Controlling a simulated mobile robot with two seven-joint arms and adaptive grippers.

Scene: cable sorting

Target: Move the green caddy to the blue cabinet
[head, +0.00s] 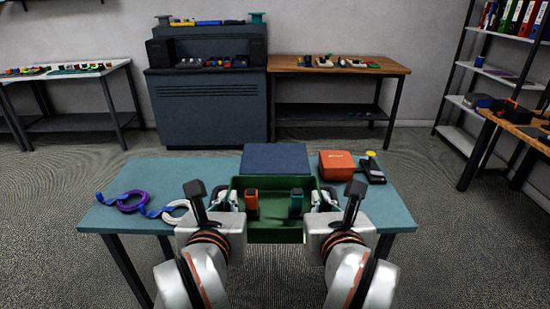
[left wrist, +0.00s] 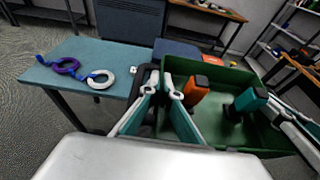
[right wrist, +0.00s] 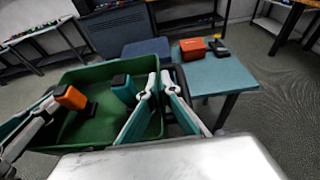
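The green caddy (head: 278,236) is at the table's front edge between my two grippers; its front overlaps that edge in the head view. An orange-and-black item (head: 252,203) and a teal-and-black item (head: 296,203) stand inside it. My left gripper (left wrist: 162,84) has its fingertips close together at the caddy's left side, at a dark handle. My right gripper (right wrist: 155,85) is likewise closed at the right side handle. Both look shut on the caddy, though the fingers hide part of the contact. The dark blue cabinet (head: 208,112) stands against the back wall.
The teal table (head: 130,172) holds a purple cable coil (head: 131,203), a white coil (head: 176,209), a blue flat box (head: 275,158), an orange box (head: 336,164) and a black device (head: 372,172). Several small items cover the cabinet's ledge. Open floor lies between table and cabinet.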

